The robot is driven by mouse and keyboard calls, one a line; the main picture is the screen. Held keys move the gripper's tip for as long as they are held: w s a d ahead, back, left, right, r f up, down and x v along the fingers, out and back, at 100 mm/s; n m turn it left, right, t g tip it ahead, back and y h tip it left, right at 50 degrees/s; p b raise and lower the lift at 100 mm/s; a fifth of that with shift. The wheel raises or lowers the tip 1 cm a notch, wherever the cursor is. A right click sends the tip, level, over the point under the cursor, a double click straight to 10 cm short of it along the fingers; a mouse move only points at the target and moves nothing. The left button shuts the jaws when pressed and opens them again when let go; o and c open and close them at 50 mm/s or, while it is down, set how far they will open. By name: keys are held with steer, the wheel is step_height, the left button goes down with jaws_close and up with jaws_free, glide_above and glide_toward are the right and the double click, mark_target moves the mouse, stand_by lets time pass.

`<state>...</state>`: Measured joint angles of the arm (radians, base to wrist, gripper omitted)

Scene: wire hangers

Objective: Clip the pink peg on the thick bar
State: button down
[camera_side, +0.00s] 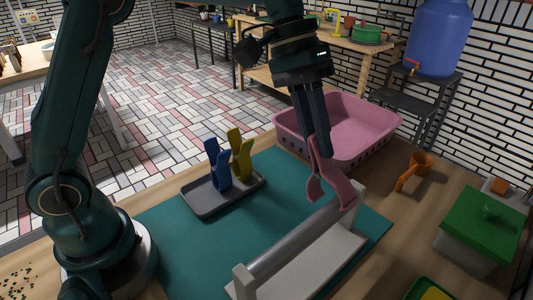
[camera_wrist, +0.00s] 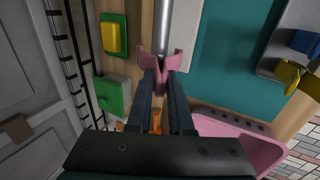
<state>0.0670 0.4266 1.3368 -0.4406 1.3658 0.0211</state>
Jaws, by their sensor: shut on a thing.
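The pink peg (camera_side: 326,178) is held by its upper end in my gripper (camera_side: 321,150), with its jaws spread and pointing down. The thick bar (camera_side: 298,235) is a grey rod between two pale end posts on a white base. The peg's jaws are at the far part of the bar, one on each side of it in the side view. In the wrist view the pink peg (camera_wrist: 160,62) sits between the fingertips of my gripper (camera_wrist: 161,82), and the bar (camera_wrist: 163,28) runs up from between its jaws. I cannot tell whether they touch the bar.
A grey tray (camera_side: 202,205) holds a blue peg (camera_side: 217,168) and a yellow peg (camera_side: 240,155) on the teal mat (camera_side: 170,235). A pink basket (camera_side: 365,150) stands close behind my gripper. An orange scoop (camera_side: 414,170) and a green-lidded box (camera_side: 485,225) are at right.

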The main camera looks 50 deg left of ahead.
steer(key=shift+x, duration=1.6)
steer(key=shift+f, duration=0.1)
jaws_free()
